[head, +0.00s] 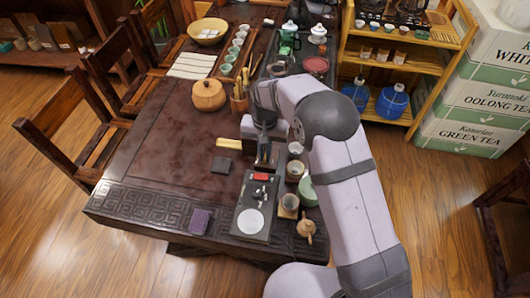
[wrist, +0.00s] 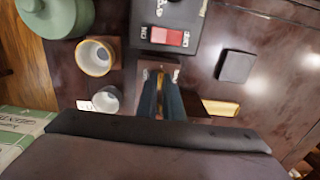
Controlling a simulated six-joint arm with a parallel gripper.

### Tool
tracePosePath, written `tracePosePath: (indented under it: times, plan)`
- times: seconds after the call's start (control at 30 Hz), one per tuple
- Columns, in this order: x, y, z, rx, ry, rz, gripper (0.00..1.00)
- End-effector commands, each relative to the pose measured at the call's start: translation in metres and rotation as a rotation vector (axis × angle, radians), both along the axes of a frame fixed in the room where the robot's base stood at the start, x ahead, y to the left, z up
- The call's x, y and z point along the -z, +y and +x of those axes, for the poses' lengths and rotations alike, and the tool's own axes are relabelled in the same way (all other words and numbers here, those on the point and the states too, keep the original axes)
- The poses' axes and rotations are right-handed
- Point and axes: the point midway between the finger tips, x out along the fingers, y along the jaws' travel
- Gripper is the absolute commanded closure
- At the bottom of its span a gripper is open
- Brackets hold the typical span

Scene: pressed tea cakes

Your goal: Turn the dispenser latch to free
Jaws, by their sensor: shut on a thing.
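My gripper (head: 264,162) points down at the tabletop, just behind the dark device with the red switch. In the wrist view its two dark fingers (wrist: 160,88) are close together, shut on a small part that they mostly hide. This part seems to be the dispenser latch. A small pinkish-grey base (wrist: 173,70) shows around the fingertips, next to the device's end. Which way the latch is turned cannot be made out. The dark device (head: 240,201) has a red rocker switch (wrist: 168,37) and a white round disc (head: 250,221).
A gold-rimmed cup (wrist: 97,57), a white cup (wrist: 107,99) and a green lidded pot (wrist: 58,14) stand close beside my gripper. A dark square block (wrist: 236,66) and a golden bar (wrist: 221,107) lie on the other side. The table's left part (head: 160,145) is clear.

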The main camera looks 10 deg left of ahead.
Motion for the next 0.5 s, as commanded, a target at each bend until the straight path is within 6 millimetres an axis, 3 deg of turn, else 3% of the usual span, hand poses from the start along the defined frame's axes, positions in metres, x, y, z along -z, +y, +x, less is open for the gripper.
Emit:
tracePosePath:
  times: [0.43,0.5]
  plan:
    - [-0.0027,0.0011,0.0032,0.015,-0.01,0.005,1.0]
    - [-0.0027,0.0011,0.0031,0.015,-0.009,0.005,0.81]
